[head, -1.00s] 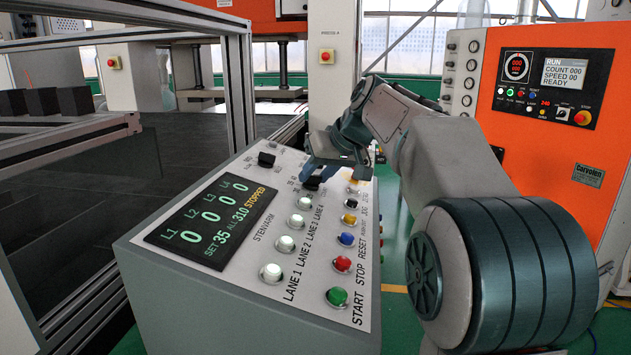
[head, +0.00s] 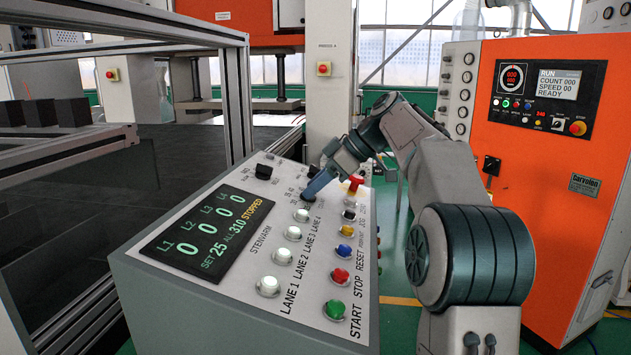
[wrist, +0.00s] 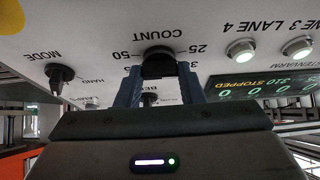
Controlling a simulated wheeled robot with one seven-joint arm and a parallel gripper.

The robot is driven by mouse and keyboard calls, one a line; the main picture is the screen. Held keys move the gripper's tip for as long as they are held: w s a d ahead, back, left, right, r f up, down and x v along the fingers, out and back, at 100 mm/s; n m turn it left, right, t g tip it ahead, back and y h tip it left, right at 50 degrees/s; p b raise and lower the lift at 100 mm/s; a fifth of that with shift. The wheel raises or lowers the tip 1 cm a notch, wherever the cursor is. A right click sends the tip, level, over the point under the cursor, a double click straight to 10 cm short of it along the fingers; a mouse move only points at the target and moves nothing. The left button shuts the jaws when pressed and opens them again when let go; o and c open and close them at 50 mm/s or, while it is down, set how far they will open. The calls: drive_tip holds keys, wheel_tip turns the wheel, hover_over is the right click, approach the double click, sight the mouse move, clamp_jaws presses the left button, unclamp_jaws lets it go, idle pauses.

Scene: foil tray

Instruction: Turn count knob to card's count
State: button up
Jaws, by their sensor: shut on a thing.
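The black COUNT knob (wrist: 158,62) sits on the sloped console face, with the labels 25 and 50 beside it in the wrist view. My gripper (wrist: 160,78) has its two blue fingers on either side of the knob, shut on it. In the head view my gripper (head: 316,186) reaches down to the top part of the console and mostly hides the knob. The console display (head: 205,232) reads SET 25, ALL 310, STOPPED, with zeros for the lanes. I cannot make out a card with a count in either view.
Beside the knob are the black MODE knob (wrist: 60,74) and another knob (head: 264,172). White lane buttons (head: 282,257) and coloured buttons, including a green START (head: 335,309), fill the lower console. A metal-framed conveyor (head: 70,150) stands left, an orange machine (head: 535,200) right.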

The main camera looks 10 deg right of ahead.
drive_tip(key=shift+w+r+n+g+p, duration=0.1)
drive_tip(key=shift+n+g+p, duration=0.35)
drive_tip(key=shift+n, duration=0.55)
drive_tip(key=o, duration=1)
drive_tip(key=shift+d+p+v, duration=0.2)
drive_tip(key=shift+p+v, duration=1.6)
drive_tip(key=shift+v, duration=5.1)
drive_tip(key=shift+w, duration=0.1)
